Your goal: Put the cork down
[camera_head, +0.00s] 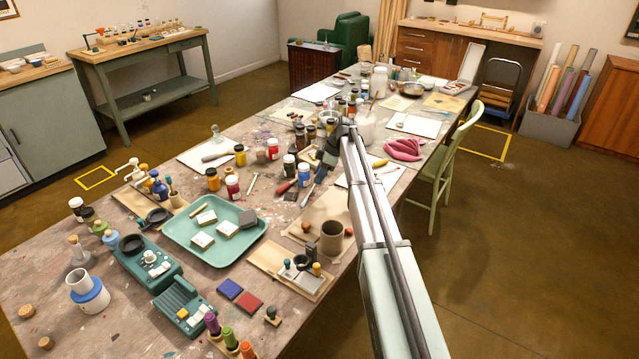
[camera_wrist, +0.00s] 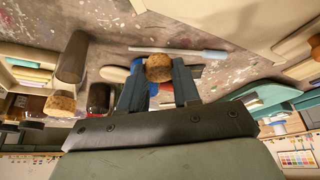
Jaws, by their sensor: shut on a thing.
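The cork (camera_wrist: 159,67) is a round, speckled brown piece between the two dark fingers of my gripper (camera_wrist: 158,80) in the wrist view. The fingers are shut on it, one on each side. In the head view my gripper (camera_head: 326,156) is over the middle of the cluttered table, near the jars and hand tools. The cork cannot be made out there. The paint-stained table top (camera_head: 130,335) shows behind the cork in the wrist view; I cannot tell how far below the cork it is.
Jars, including a red one (camera_head: 233,187), and a red-handled tool (camera_head: 285,187) crowd the table around my gripper. A green tray (camera_head: 262,245) with small blocks lies nearer. Two loose corks (camera_head: 25,312) lie at the near left. A cork-topped bottle (camera_wrist: 70,60) is left in the wrist view.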

